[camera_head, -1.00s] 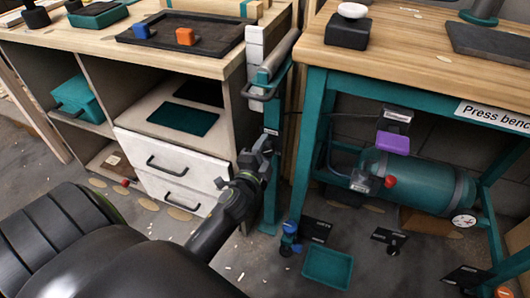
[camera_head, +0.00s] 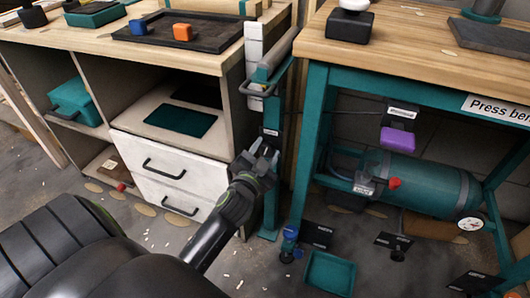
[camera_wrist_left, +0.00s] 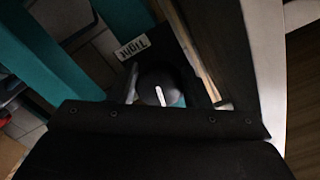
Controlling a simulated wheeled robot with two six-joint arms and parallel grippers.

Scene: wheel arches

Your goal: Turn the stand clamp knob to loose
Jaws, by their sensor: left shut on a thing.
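The teal stand (camera_head: 271,200) is an upright post between the wooden cabinet and the press bench. My left gripper (camera_head: 264,150) is at the front of this post, below a small label plate. In the left wrist view the clamp knob (camera_wrist_left: 161,85) is round and black with a white pointer line. It sits on a dark plate beside a white "Tight" label (camera_wrist_left: 133,46). My left gripper is shut on the knob; its dark body hides the lower part of that view. In the head view the gripper covers the knob. My right gripper is not in view.
The wooden cabinet (camera_head: 170,165) with white drawers stands close on the left. The press bench (camera_head: 420,42) stands on the right, with a teal tank (camera_head: 425,183) underneath. A teal tray (camera_head: 330,272) lies on the floor at its foot.

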